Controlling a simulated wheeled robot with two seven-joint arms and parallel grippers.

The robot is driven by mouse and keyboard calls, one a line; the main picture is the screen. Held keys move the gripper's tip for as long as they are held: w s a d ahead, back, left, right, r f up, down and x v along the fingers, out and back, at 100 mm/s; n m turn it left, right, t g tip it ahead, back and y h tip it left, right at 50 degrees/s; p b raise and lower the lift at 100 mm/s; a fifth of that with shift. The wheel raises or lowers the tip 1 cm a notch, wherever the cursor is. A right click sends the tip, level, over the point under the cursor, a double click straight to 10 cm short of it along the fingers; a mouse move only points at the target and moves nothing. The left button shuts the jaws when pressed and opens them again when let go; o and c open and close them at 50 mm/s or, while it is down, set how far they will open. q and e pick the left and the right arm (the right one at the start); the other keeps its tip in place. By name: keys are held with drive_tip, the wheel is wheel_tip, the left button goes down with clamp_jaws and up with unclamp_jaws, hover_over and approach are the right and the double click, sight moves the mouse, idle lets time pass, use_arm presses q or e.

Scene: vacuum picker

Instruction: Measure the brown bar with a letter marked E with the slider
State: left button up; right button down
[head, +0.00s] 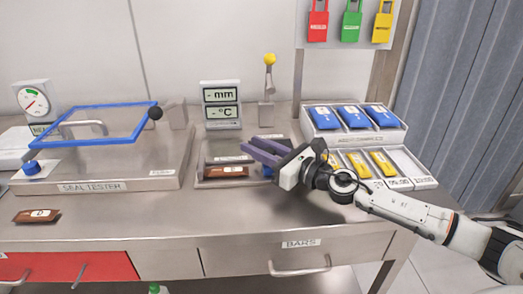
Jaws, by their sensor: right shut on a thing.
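A brown bar (226,172) lies flat on the metal measuring station (214,184), below the display (220,105) that reads "- mm" and "- °C". Its letter is too small to read. Another brown bar (37,215) with a white letter label lies on the bench at the left, apart from the station. My right gripper (258,151) reaches over the station's right side, just right of the first bar. Its dark purple fingers are shut on what seems to be the slider, mostly hidden by them. A small blue part shows under the fingers. My left gripper is out of view.
The seal tester (90,184) with its blue frame (95,124) stands at the left. A rack (318,133) of blue and yellow packets stands behind my right arm. A yellow-topped post (270,60) rises behind the station. The bench front is mostly clear.

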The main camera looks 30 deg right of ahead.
drive_tip(key=shift+d, duration=0.2)
drive_tip(key=c, duration=1.5)
unclamp_jaws()
drive_tip(key=shift+d, duration=0.1)
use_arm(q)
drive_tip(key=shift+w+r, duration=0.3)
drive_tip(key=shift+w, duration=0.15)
use_arm(e)
drive_tip(key=shift+o, duration=0.2)
drive_tip(key=shift+s, duration=0.15)
drive_tip(key=shift+s+f, duration=0.1)
drive_tip(key=shift+s, duration=0.1)
drive_tip(key=b+v, duration=0.3)
drive_tip(key=v, duration=0.5)
drive_tip(key=shift+s+d, duration=0.2)
drive_tip(key=shift+s, duration=0.5)
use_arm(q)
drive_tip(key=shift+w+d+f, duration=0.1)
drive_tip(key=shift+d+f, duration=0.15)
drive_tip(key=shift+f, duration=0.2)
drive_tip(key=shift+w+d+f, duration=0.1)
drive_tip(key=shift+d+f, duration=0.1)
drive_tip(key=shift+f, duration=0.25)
use_arm(e)
drive_tip(key=shift+s, duration=0.1)
